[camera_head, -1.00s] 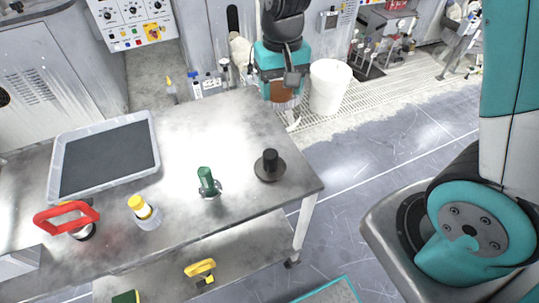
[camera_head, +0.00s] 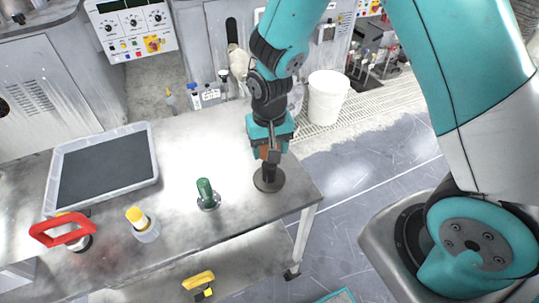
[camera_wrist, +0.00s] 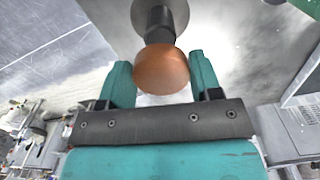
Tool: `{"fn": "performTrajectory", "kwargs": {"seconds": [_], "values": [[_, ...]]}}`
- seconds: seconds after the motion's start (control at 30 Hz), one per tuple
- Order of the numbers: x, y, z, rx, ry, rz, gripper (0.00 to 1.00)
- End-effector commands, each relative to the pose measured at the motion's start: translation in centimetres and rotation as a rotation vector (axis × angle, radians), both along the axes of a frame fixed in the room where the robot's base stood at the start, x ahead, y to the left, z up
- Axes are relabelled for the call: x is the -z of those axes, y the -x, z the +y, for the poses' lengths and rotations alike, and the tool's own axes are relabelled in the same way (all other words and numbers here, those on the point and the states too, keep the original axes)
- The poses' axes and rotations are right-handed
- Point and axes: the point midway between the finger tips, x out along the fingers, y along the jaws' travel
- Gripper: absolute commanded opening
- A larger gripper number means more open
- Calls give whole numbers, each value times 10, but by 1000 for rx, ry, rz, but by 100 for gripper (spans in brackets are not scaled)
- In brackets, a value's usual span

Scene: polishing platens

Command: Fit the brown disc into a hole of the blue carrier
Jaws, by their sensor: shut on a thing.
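I cannot make out the blue carrier in any view.
A green-handled piece (camera_head: 205,195) stands left of the weight. A yellow-capped bottle (camera_head: 143,225), a red-handled tool (camera_head: 62,231) and a grey tray (camera_head: 152,160) with a dark bottom are further left. The table (camera_head: 190,150) is bare behind the green piece. A white bucket (camera_head: 326,98) stands beyond.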

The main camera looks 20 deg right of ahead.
Motion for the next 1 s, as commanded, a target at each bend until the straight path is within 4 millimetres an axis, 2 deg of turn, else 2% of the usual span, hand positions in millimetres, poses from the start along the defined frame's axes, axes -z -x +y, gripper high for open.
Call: {"fn": "performTrajectory", "kwargs": {"seconds": [0.1,0.23,0.63,0.67,0.73,0.77,1.0], "values": [[18,1,0,0,2,6,32],[33,0,0,0,1,3,32],[40,0,0,0,1,1,32],[38,0,0,0,0,1,65],[38,0,0,0,0,1,81],[38,0,0,0,0,1,84],[37,0,0,0,0,1,84]]}}
